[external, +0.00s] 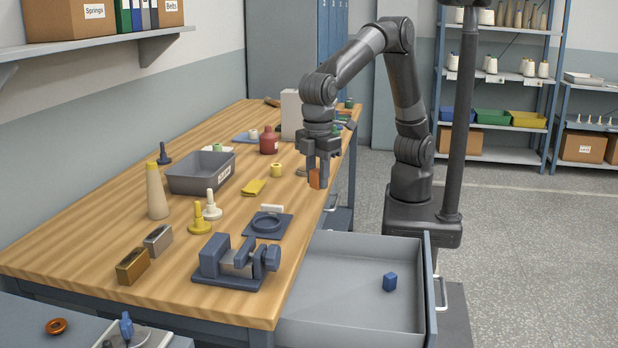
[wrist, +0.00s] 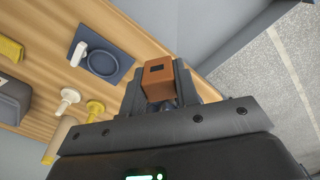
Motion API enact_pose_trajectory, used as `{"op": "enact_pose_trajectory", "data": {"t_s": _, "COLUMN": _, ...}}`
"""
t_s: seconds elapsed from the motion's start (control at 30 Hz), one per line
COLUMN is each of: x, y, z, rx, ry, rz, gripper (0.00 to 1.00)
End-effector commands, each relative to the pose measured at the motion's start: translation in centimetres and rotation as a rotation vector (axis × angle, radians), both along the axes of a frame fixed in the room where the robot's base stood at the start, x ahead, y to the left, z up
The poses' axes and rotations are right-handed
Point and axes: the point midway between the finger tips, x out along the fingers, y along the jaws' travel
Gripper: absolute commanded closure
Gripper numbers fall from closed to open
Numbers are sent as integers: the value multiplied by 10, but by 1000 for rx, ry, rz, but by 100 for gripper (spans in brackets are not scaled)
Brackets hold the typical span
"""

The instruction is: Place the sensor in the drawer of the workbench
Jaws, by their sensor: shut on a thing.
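My gripper (external: 318,183) is shut on a small orange-brown block with a dark square on its face, which appears to be the sensor (external: 314,177). It holds the sensor above the right edge of the workbench (external: 110,235), behind the drawer in the external view. In the wrist view the sensor (wrist: 157,83) sits between the fingers. The workbench drawer (external: 335,295) is pulled open at the lower right. A small blue block (external: 390,282) lies on its floor, with bare room around it.
On the bench near the drawer stand a vise (external: 232,265) and a dark plate with a ring (external: 267,223). The drawer front (external: 430,290) rises at the right.

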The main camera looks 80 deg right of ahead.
Motion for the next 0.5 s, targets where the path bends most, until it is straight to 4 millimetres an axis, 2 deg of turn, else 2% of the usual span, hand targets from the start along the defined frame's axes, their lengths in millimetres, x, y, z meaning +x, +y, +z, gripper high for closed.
{"op": "enact_pose_trajectory", "data": {"t_s": 0.03, "x": -21, "y": 11, "z": 0, "rx": 0, "ry": 0, "rz": 39, "gripper": 94}}
{"op": "enact_pose_trajectory", "data": {"t_s": 0.2, "x": -70, "y": 32, "z": 0, "rx": 1, "ry": 0, "rz": 128, "gripper": 94}}
{"op": "enact_pose_trajectory", "data": {"t_s": 0.5, "x": -127, "y": 50, "z": 0, "rx": 2, "ry": 0, "rz": 222, "gripper": 94}}
